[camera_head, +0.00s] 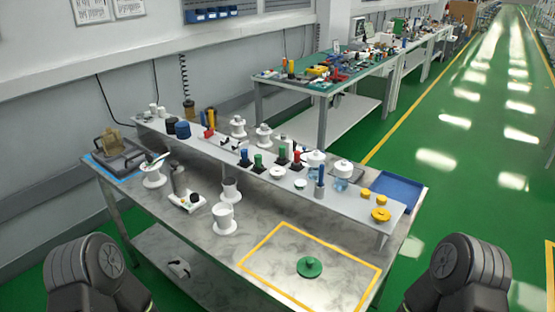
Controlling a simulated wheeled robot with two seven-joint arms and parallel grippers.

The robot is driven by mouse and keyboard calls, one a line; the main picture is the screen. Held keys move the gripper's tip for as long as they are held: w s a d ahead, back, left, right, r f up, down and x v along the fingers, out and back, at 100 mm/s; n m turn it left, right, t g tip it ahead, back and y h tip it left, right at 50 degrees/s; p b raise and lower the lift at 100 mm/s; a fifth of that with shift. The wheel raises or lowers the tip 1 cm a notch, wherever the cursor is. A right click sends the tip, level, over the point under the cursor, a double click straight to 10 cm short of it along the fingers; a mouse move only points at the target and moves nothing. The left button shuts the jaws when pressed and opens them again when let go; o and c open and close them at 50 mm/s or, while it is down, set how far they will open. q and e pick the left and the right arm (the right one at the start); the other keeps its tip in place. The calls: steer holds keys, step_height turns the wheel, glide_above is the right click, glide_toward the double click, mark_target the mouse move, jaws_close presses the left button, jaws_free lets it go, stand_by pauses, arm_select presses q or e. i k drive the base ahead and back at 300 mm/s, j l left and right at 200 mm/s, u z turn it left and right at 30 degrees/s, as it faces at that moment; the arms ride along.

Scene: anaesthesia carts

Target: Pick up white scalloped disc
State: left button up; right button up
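A small flat white disc (277,172) lies on the raised grey shelf of the near workbench, in front of the red and green-topped parts. A second, smaller white round piece (300,184) lies just right of it. At this size I cannot tell which of them has a scalloped edge. Dark links of my two arms show at the bottom left and bottom right corners. Neither gripper shows, and neither arm reaches over the bench.
A green disc (309,267) lies inside a yellow taped rectangle (262,243) on the bench. White spool-like stands (223,219) stand left of it. A yellow disc (380,215) and a blue tray (402,190) are at the shelf's right end. The taped area is otherwise clear.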

mark_target(276, 172)
steer(key=z, duration=0.6)
steer(key=i+j+z, duration=0.1)
steer(key=j+z, duration=0.6)
steer(key=z, duration=0.2)
steer(key=j+z, duration=0.45)
steer(key=k+j, duration=0.1)
steer(key=j, duration=0.25)
steer(key=j+z, duration=0.1)
steer(key=j, duration=0.3)
steer(key=k+j+z, duration=0.1)
steer(key=j, duration=0.25)
steer(key=k+j, duration=0.15)
steer(key=j, duration=0.2)
